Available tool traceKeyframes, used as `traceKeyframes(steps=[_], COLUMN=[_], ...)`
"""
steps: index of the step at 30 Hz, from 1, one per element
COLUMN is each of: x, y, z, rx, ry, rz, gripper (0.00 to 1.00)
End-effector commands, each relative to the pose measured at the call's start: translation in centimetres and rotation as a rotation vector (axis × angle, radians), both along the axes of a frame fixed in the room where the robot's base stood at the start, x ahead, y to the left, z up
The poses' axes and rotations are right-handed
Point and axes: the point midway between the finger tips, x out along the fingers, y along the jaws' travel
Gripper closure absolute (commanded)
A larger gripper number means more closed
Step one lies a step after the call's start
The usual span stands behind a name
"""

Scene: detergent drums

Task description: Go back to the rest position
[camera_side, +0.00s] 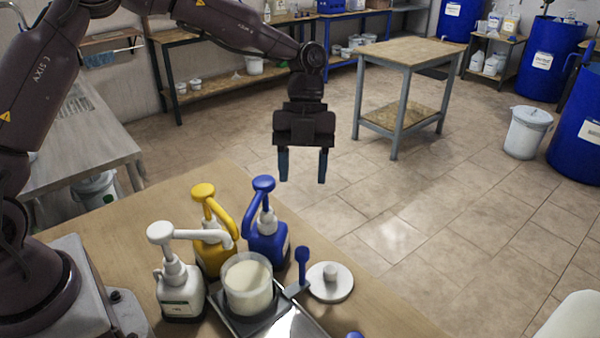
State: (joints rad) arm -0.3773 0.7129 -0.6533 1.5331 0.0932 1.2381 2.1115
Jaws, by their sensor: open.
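My gripper (303,166) hangs in the air with its two blue fingers pointing down, apart and with nothing between them. In the picture it is above and right of the bottles on the table. On the table (345,250) stand a white pump bottle (180,290), a yellow pump bottle (215,257) and a blue pump bottle (268,248). A clear container (248,285) with a cream-coloured content stands in front of them, at the metal tray.
A white round lid (330,281) with a knob lies right of the container. A small blue-handled tool (302,262) stands beside it. A metal tray (296,326) is at the front. Behind are a wooden side table (410,50), blue drums (576,128) and a white bucket (527,133). The floor between is clear.

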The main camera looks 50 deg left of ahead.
Motion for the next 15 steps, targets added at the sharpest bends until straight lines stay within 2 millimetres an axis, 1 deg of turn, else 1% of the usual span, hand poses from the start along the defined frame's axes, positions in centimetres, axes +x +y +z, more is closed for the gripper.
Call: traceKeyframes(steps=[2, 5, 7, 9, 11, 12, 14, 15], x=[0.0, 0.1, -0.6, -1.7, -2.7, -3.5, -4.7, -5.6], y=[0.0, -0.1, -0.2, 0.5, 1.1, 1.5, 2.2, 2.8], z=[0.0, -0.2, -1.1, -1.4, -1.1, -0.6, 0.2, 0.9], rx=[0.012, 0.047, 0.095, 0.177, 0.253, 0.301, 0.367, 0.406], ry=[0.010, 0.041, 0.100, 0.148, 0.165, 0.168, 0.162, 0.150], rz=[0.041, 0.187, 0.342, 0.539, 0.713, 0.829, 1.005, 1.128], gripper=[0.48, 0.48, 0.48, 0.48, 0.48, 0.48, 0.48, 0.48])
